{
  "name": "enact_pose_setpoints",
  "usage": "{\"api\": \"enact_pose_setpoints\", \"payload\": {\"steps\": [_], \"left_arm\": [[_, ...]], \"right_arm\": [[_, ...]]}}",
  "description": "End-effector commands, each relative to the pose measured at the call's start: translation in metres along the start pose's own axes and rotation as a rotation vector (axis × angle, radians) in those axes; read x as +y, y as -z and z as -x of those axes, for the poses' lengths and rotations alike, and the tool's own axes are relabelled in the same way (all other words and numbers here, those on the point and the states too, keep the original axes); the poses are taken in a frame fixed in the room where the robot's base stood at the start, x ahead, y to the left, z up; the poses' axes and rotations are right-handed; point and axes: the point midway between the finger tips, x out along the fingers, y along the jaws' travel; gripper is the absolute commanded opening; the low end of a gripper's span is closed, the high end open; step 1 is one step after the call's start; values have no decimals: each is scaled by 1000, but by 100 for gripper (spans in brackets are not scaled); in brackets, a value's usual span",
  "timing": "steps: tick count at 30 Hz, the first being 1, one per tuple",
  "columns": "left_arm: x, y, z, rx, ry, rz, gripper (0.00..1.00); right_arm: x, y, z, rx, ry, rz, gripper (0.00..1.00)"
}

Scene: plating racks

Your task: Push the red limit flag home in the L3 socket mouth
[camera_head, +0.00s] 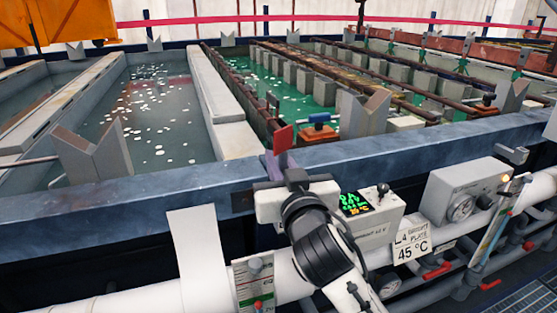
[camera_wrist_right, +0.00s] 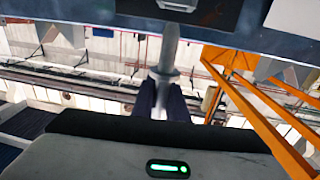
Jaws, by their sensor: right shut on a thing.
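The red limit flag (camera_head: 283,138) stands roughly upright above the blue tank rim in the head view. My right gripper (camera_head: 280,162) is shut on its lower part, over the rim. In the right wrist view the fingers (camera_wrist_right: 166,98) close around a grey stem with a collar (camera_wrist_right: 167,55), and the stem's end overlaps the dark blue rim face. In the head view the gripper hides the spot beneath the flag. My left gripper is not in view.
The blue tank rim (camera_head: 110,207) runs across the front. A small red-and-blue fitting (camera_head: 319,128) stands just right of the flag. A display box (camera_head: 372,218), an L4 sign (camera_head: 411,245) and a gauge box (camera_head: 465,192) are to the right of my right wrist. V-shaped grey rests (camera_head: 92,155) line the rim.

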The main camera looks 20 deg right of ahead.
Motion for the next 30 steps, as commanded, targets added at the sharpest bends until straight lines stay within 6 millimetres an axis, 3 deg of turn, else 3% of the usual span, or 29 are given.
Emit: {"api": "enact_pose_setpoints", "payload": {"steps": [30], "left_arm": [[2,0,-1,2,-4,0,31]], "right_arm": [[0,-5,0,1,-1,0,0]]}}
